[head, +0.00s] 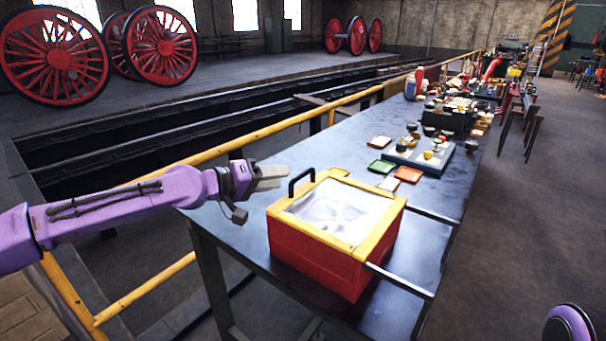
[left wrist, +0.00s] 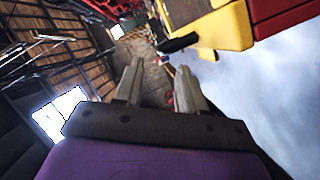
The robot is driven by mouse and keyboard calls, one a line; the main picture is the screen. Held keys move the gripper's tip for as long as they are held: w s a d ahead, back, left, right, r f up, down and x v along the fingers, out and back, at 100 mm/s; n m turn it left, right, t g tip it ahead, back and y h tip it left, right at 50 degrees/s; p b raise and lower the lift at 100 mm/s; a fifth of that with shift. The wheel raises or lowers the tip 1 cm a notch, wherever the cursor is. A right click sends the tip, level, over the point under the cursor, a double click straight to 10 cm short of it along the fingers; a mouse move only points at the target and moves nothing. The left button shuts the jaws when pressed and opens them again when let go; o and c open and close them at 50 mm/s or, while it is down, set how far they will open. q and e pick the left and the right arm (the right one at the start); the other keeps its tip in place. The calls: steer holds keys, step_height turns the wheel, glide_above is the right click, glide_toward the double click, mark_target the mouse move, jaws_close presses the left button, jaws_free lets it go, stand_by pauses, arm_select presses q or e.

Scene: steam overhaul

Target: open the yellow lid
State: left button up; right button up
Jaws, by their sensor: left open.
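A red box (head: 318,257) stands at the near end of the long table. Its yellow lid (head: 352,248) lies closed on top, with a clear panel in the middle and a black handle (head: 291,187) at its left edge. In the left wrist view the yellow lid (left wrist: 228,28) and black handle (left wrist: 178,43) show at the top, beyond the fingers. My left gripper (head: 285,171) is open and empty, just left of the handle and apart from it. It also shows in the left wrist view (left wrist: 160,85). My right gripper is not in view.
The dark table (head: 405,250) has free room around the box. Farther along it lie small coloured trays (head: 408,174) and a grey board (head: 430,155) with several parts. A yellow railing (head: 240,145) runs along the table's left side. Red wheels (head: 160,45) stand beyond.

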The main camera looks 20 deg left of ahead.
mark_target(302, 175)
arm_select(q)
steer(key=x, duration=0.7)
steer(key=shift+w+f, duration=0.25)
steer(key=shift+w+d, duration=0.25)
steer(key=shift+d, duration=0.1)
jaws_close()
